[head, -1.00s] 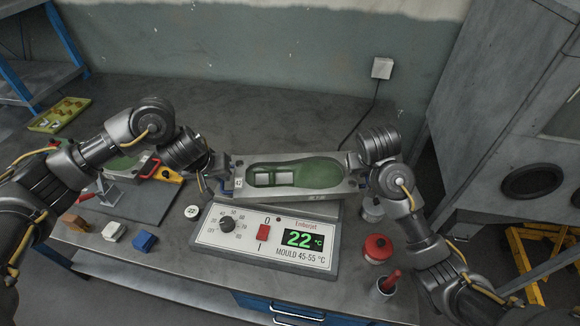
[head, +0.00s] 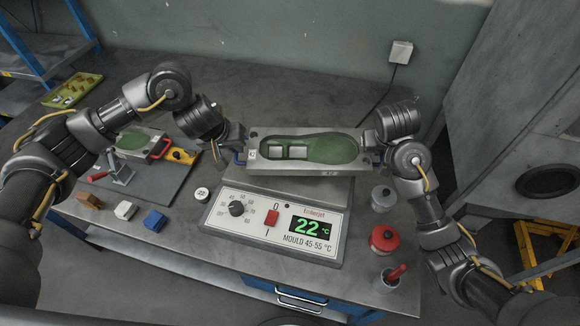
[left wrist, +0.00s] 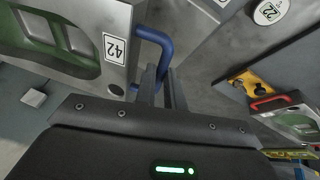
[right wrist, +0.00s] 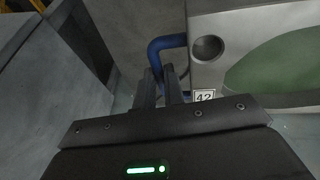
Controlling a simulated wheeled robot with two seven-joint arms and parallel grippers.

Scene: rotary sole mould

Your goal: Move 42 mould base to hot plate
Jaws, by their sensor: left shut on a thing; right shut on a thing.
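The 42 mould base (head: 258,165) is a grey metal block with a green sole-shaped cavity. Its 42 label shows in the left wrist view (left wrist: 115,48) and the right wrist view (right wrist: 204,96). My left gripper (head: 240,152) is shut on the blue handle (left wrist: 158,42) at its left end. My right gripper (head: 372,140) is shut on the blue handle (right wrist: 165,45) at its right end. The mould looks level, over or just behind the hot plate (head: 310,186); I cannot tell whether they touch. The hot plate's panel (head: 240,228) reads 22 °C.
Another green-cavity mould with a red handle (head: 163,148) lies left beside a toggle clamp (head: 120,172). A red-lidded tin (head: 384,239) and a cup (head: 390,278) stand front right. The bench behind is clear.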

